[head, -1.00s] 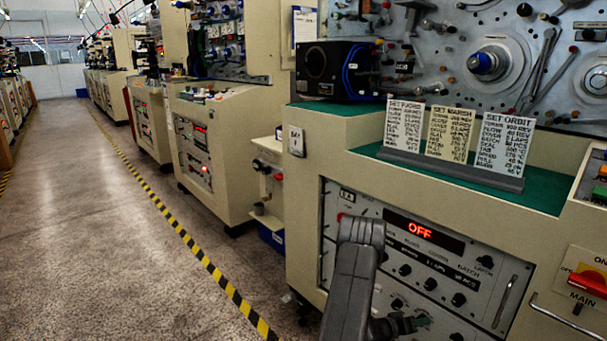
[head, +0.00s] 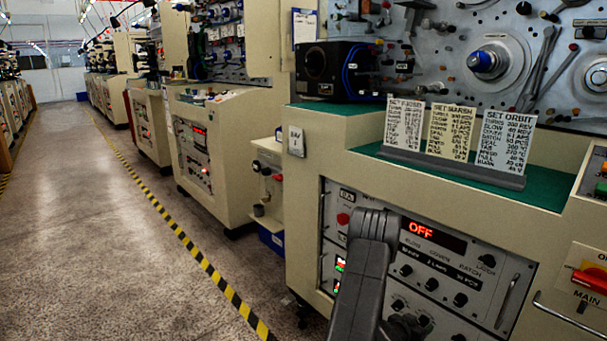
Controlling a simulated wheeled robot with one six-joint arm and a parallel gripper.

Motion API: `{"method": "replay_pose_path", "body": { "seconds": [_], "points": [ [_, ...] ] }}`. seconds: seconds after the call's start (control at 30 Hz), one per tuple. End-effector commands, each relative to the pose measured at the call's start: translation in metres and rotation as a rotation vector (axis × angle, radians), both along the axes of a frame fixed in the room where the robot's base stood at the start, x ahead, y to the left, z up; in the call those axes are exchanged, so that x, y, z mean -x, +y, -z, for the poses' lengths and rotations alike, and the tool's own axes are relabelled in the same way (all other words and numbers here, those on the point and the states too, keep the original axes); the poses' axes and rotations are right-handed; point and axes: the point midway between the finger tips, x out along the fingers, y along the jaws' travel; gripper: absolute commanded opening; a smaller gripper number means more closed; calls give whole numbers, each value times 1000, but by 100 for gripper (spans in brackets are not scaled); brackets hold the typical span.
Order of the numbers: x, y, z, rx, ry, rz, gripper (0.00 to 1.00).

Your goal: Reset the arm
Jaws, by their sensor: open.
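My grey arm rises from the bottom edge in the head view and bends at a rounded joint in front of the control panel (head: 460,225). A dark part of my arm shows low beside it, cut off by the bottom edge. I cannot make out any gripper fingers. The panel's red display reads OFF, and my arm hides part of the panel's left side.
Three instruction cards (head: 450,130) stand in a grey holder on the green ledge (head: 545,190). A black box (head: 335,71) stands left of them. A red main switch (head: 590,280) and a metal handle are at right. The aisle floor (head: 90,230) at left is clear.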

Motion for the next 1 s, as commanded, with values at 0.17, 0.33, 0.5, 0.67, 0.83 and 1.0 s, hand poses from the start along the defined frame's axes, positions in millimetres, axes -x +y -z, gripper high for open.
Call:
{"method": "replay_pose_path", "body": {
  "seconds": [0.17,0.33,0.5,0.67,0.83,1.0],
  "points": [
    [1,-1,1,-66,-76,0,50],
    [2,-2,1,-129,-151,0,50],
    [24,25,-16,-128,-146,-3,50],
    [41,45,-26,-127,-145,-2,50],
    [53,58,-33,-127,-147,-1,50],
    [59,63,-36,-126,-147,0,50]
  ]
}}
